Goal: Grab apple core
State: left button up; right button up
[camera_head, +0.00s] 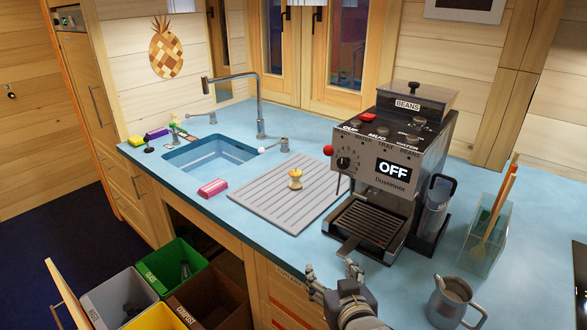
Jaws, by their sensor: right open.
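The apple core (295,180) stands upright on the grey ribbed draining board (268,206), right of the sink. It is small and yellowish with a narrow middle. My right gripper (332,272) comes in from the bottom edge, at the counter's front edge. Its fingers are spread, with nothing between them. It is apart from the apple core, which stands farther back and a little left in the picture. My left gripper does not show.
A coffee machine (402,140) stands right of the board. The sink (208,155) with its faucet (260,105) is at left. A pink sponge (212,188) lies by the front edge. A metal jug (452,298) is at lower right. Open bins, including a green one (160,262), stand below.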

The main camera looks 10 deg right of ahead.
aim_at(295, 183)
jog(key=i+j, duration=0.1)
jog(key=i, duration=1.2)
